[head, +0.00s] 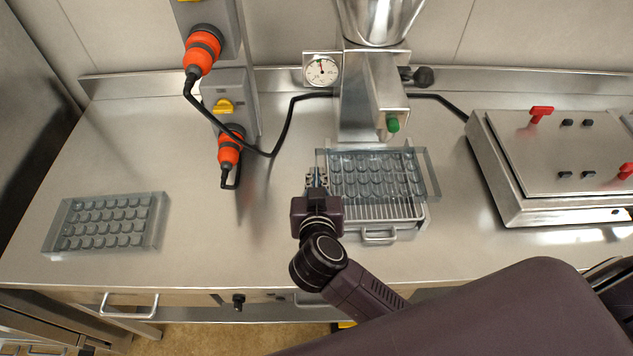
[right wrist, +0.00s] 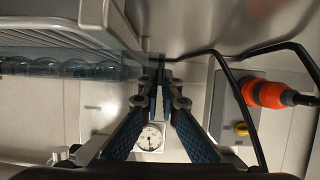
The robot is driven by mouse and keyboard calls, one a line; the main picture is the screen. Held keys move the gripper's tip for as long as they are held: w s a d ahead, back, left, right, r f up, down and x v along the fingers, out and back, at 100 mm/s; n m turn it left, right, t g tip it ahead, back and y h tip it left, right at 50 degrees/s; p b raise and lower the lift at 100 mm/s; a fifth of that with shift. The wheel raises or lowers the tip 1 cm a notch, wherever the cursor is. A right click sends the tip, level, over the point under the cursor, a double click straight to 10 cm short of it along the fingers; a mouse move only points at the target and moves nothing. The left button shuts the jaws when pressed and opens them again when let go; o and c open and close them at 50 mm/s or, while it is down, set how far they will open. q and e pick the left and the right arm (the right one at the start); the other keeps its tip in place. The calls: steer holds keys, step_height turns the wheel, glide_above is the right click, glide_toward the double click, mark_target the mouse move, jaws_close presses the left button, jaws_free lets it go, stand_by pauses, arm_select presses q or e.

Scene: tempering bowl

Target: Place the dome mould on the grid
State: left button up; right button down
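The dome mould (head: 432,172), a clear slab with rows of round cavities, is over the grid (head: 385,213) beneath the steel spout. It reaches past the grid's right side. My right gripper (head: 317,180) is shut on the mould's left end. In the right wrist view the two fingers (right wrist: 163,75) pinch the clear edge, and the mould (right wrist: 70,68) stretches left, close to the grid bars (right wrist: 50,18). I cannot tell whether the mould touches the grid. My left gripper is not in view.
A second clear mould (head: 158,222) lies on the counter at the left. Orange plugs (head: 230,148) and a black cable stand behind. A dial gauge (head: 321,70) is at the back. A steel box with red handles (head: 540,160) is at the right. The left-middle counter is clear.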

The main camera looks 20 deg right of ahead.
steer(key=shift+r, duration=0.1)
steer(key=c, duration=2.2)
jaws_free()
steer(key=shift+o, duration=0.2)
steer(key=shift+s, duration=0.15)
steer(key=v, duration=1.2)
steer(key=shift+b, duration=0.3)
